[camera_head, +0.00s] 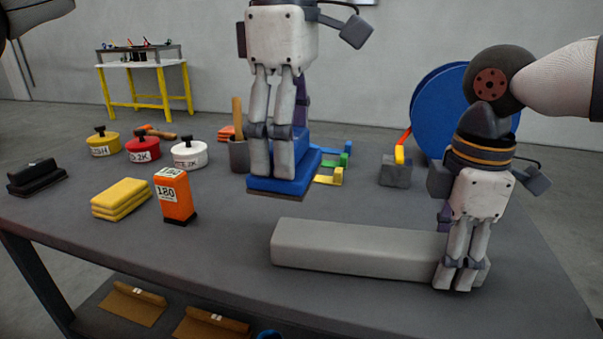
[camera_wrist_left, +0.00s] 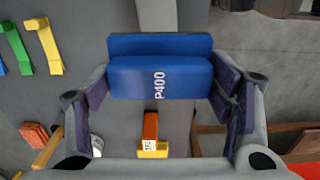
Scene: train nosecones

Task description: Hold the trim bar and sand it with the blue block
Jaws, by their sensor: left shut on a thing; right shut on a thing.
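The grey trim bar (camera_head: 350,250) lies along the front of the table. My right gripper (camera_head: 457,283) is shut on its right end, fingers pointing down. The blue block (camera_head: 308,165) is in my left gripper (camera_head: 271,172), which is shut on it. The block appears raised above the table, level, beyond the left part of the bar and apart from it in the picture. In the left wrist view the blue block (camera_wrist_left: 160,78) shows "P400" on its body and sits between the two fingers. The fingers partly cover the block in the head view.
An orange "180" block (camera_head: 175,196) and yellow pads (camera_head: 121,200) sit left of the bar. Lidded cans (camera_head: 189,152), a cup (camera_head: 239,155) and coloured clips (camera_head: 330,175) stand farther back. A grey block (camera_head: 395,171) and blue disc (camera_head: 432,115) are behind right.

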